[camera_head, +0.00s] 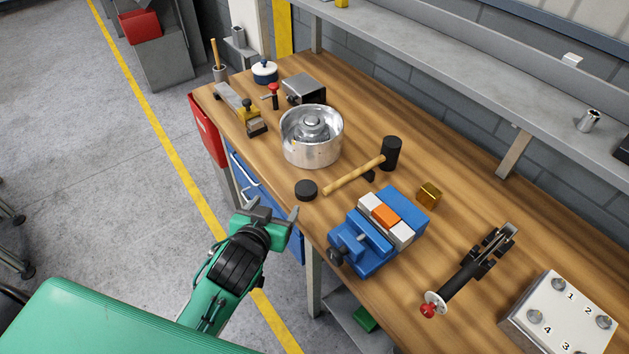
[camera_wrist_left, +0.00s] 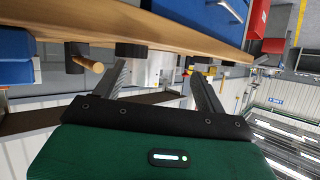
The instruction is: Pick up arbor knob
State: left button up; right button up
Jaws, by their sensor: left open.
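I cannot tell for certain which thing is the arbor knob. A short black round knob (camera_head: 306,190) stands alone near the table's front edge, and in the wrist view it seems to be the dark cylinder (camera_wrist_left: 130,49) beyond the fingers. A small red-topped piece (camera_head: 273,91) stands farther back, behind the silver drum (camera_head: 311,137). My left gripper (camera_head: 272,209) is open and empty, just off the front edge, left of and nearer than the black knob. In the upside-down wrist view its two fingers (camera_wrist_left: 162,75) are apart with nothing between. My right gripper is not in view.
A mallet (camera_head: 360,174) lies right of the black knob. A blue vise (camera_head: 375,240) stands nearer, by the table edge. A brass block (camera_head: 429,194), a black tool with a red tip (camera_head: 465,277) and a numbered plate (camera_head: 562,316) are farther right. A shelf runs behind.

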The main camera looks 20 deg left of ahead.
pick_arm(q)
jog(key=w+d+r+m+t+h, duration=0.2)
jog(key=d+r+t+h, duration=0.1)
jog(key=r, duration=0.3)
jog(key=w+d+r+m+t+h, duration=0.1)
jog(key=w+d+r+t+h, duration=0.15)
jog(key=r, duration=0.35)
jog(key=w+d+r+m+t+h, duration=0.2)
jog(key=d+r+h, duration=0.15)
jog(key=r, duration=0.25)
jog(key=s+d+r+m+g+h, duration=0.25)
jog(key=d+m+g+h, duration=0.4)
jog(key=m+g, duration=0.4)
jog(key=s+d+r+m+g+h, duration=0.2)
jog(key=s+d+m+g+h, duration=0.3)
jog(key=d+m+g, duration=0.5)
jog(key=n+y+p, duration=0.2)
jog(key=n+y, duration=0.1)
jog(key=y, duration=1.7)
send_over(306, 187)
notch_tip(306, 187, down, 18)
jog(key=shift+s+a+f, duration=0.1)
notch_tip(306, 187, down, 5)
jog(key=shift+r+p, duration=0.1)
jog(key=shift+p, duration=0.75)
jog(key=shift+f, duration=0.35)
jog(key=c, duration=1.1)
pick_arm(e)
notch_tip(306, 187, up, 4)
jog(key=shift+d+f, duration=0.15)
